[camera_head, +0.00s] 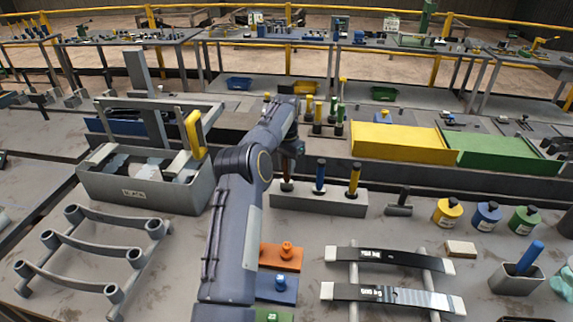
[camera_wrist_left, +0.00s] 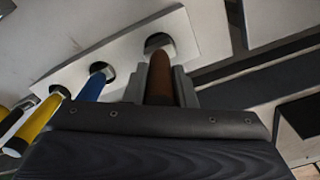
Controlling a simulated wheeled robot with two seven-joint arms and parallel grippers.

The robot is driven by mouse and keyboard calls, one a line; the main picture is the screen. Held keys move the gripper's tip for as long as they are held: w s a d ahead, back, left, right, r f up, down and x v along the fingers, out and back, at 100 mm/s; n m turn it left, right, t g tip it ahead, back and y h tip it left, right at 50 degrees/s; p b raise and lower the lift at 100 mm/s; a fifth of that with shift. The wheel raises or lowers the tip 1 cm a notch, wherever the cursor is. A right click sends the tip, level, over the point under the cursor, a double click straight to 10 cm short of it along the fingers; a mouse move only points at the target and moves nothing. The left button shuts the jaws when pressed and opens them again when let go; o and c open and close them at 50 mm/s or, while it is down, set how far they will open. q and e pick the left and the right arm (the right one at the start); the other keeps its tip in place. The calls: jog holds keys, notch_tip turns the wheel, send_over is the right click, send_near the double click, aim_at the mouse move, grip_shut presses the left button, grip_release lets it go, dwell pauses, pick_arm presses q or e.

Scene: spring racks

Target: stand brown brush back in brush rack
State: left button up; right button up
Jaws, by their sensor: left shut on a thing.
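The brush rack (camera_head: 325,205) is a long grey block on the bench. It holds a blue brush (camera_head: 320,177) and a yellow brush (camera_head: 353,178) upright. My left gripper (camera_head: 291,148) is above the rack's left end, shut on the brown brush (camera_head: 287,180). In the left wrist view, the brown brush (camera_wrist_left: 159,80) sits between the two fingers (camera_wrist_left: 160,90), its far end at the dark round hole in the rack (camera_wrist_left: 125,50). How deep it is in the hole is hidden. The blue brush (camera_wrist_left: 92,87) and yellow brush (camera_wrist_left: 38,120) also show there.
A grey bin (camera_head: 150,192) and a curved-bar rack (camera_head: 90,245) stand left of my arm. Orange (camera_head: 281,258) and blue blocks lie right of it. Two black leaf springs (camera_head: 390,262) lie in front. Yellow (camera_head: 395,148) and green boxes (camera_head: 500,150) stand behind.

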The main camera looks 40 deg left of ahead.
pick_arm(q)
jog(key=shift+f+b, duration=0.45)
jog(key=shift+f, duration=0.6)
jog(key=o, duration=1.1)
jog(key=shift+c, duration=0.2)
jog(key=shift+o, duration=0.3)
jog(key=o, duration=0.4)
jog(key=shift+r, duration=0.15)
